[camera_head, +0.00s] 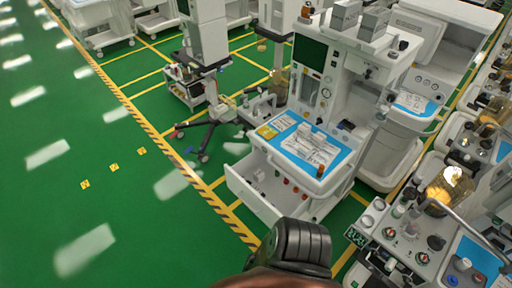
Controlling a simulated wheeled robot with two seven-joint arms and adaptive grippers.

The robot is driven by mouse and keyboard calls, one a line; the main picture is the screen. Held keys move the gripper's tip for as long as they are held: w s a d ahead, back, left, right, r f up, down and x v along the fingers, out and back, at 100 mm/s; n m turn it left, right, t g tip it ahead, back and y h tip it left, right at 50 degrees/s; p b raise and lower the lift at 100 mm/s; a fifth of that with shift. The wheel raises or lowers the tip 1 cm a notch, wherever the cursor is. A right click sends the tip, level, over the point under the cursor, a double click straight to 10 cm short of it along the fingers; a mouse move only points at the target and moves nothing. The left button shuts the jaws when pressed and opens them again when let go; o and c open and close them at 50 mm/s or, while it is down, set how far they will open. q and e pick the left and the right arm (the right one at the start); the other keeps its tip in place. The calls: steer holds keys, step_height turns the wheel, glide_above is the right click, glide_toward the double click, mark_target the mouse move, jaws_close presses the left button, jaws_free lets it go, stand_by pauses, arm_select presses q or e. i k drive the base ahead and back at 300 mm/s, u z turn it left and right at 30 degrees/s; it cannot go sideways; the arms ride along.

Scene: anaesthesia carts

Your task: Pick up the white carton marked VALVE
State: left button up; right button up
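No lettering reading VALVE is legible, so I cannot tell which item is the carton marked VALVE. Several small white items (312,150) lie close together on the blue-topped work surface (336,166) of the middle cart; they are too small to tell apart. Two pale grey-white boxes (345,15) stand on top of the same cart. Neither of my grippers shows clearly. A dark ribbed part at the bottom centre looks like part of my own body.
The anaesthesia cart (340,90) has an open drawer (250,190) jutting toward the lower left. A wheeled stand (205,100) is behind it to the left. More equipment (430,215) lines the right side. Green floor (90,190) is free on the left.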

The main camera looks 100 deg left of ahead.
mark_target(305, 150)
steer(key=u, duration=2.2)
